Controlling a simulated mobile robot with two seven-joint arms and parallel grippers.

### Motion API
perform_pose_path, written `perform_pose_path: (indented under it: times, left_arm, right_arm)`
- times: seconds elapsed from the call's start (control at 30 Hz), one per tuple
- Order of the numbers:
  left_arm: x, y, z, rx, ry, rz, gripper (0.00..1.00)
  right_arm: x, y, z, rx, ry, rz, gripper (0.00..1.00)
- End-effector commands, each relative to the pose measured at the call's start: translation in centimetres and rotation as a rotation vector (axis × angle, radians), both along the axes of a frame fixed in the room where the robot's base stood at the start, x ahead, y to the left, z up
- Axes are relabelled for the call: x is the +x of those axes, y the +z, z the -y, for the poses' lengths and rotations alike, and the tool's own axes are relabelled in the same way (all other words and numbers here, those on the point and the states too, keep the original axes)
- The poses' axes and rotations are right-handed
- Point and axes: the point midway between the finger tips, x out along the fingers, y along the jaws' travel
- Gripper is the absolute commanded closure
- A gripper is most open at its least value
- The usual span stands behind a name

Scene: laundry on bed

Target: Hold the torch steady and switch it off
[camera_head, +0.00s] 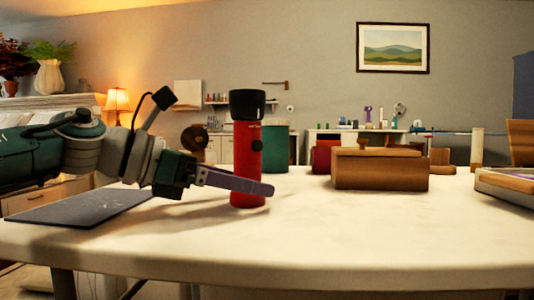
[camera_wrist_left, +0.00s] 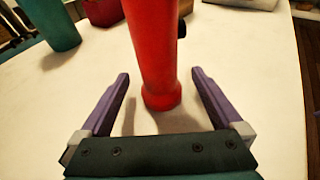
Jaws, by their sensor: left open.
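A red torch (camera_head: 248,165) with a black head stands upright on the pale table. A small dark button shows on its side, facing right in the head view. My left gripper (camera_head: 236,185) is at the torch's lower body in the head view, one finger passing in front of it. In the left wrist view, the torch (camera_wrist_left: 155,50) stands between the two spread fingers of my left gripper (camera_wrist_left: 160,82), with a gap on each side. The fingers are open and not touching it. The torch's top is outside the wrist view. My right gripper is not in view.
A green cylinder (camera_head: 275,148) and a red container (camera_head: 322,157) stand behind the torch. A wooden box (camera_head: 380,169) is to the right. A dark flat panel (camera_head: 80,206) lies at left. The table's front (camera_head: 330,240) is clear.

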Motion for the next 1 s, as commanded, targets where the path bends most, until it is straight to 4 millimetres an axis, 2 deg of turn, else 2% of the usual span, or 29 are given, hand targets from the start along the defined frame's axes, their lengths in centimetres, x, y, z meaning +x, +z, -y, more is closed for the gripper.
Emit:
perform_pose_path:
  times: [0.27, 0.9, 1.0]
  left_arm:
    - [0.06, 0.05, 0.08, 0.0, 0.0, 0.0, 0.0]
    - [0.04, 0.05, 0.07, -0.001, 0.0, 0.0, 0.72]
    - [0.03, 0.04, 0.07, -0.001, 0.0, 0.0, 0.81]
  right_arm:
    - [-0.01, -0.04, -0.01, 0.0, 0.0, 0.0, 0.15]
    - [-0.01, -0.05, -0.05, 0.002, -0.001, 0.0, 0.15]
    - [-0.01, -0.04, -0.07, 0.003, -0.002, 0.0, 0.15]
